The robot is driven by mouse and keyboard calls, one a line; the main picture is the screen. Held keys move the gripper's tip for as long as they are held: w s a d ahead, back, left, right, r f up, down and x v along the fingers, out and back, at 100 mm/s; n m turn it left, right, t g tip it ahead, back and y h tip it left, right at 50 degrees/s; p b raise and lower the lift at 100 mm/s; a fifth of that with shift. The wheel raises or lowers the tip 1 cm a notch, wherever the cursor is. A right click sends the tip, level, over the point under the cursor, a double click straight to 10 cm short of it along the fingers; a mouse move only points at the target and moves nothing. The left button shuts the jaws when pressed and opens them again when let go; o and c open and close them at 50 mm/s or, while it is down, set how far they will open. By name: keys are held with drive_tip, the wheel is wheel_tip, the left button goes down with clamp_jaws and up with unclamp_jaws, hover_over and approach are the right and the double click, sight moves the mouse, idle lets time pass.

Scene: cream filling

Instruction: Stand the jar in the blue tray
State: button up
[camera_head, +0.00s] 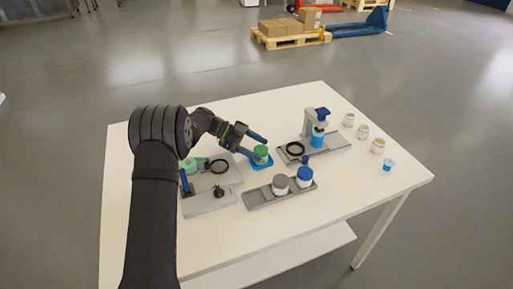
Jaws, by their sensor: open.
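A jar with a green lid (261,150) stands upright in the small blue tray (269,165) near the middle of the table. My gripper (259,147) is open, reaching in from the left with its blue fingers at the height of the jar's lid. One finger shows behind the lid and the other to its left. I cannot tell whether either finger touches the jar. The jar's lower part hides much of the tray's inside.
A grey tray (256,199) in front holds a grey-lidded jar (280,185) and a blue-lidded jar (305,175). A grey station (335,143) stands behind right. Another fixture (212,203) lies left. Several small jars (362,131) and a blue cup (389,165) line the right side.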

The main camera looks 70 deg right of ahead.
sight(256, 148)
drive_tip(key=v, duration=1.2)
drive_tip(key=shift+a, duration=0.1)
drive_tip(key=x, duration=1.2)
drive_tip(key=shift+r, duration=1.8)
drive_tip(key=shift+f, duration=0.15)
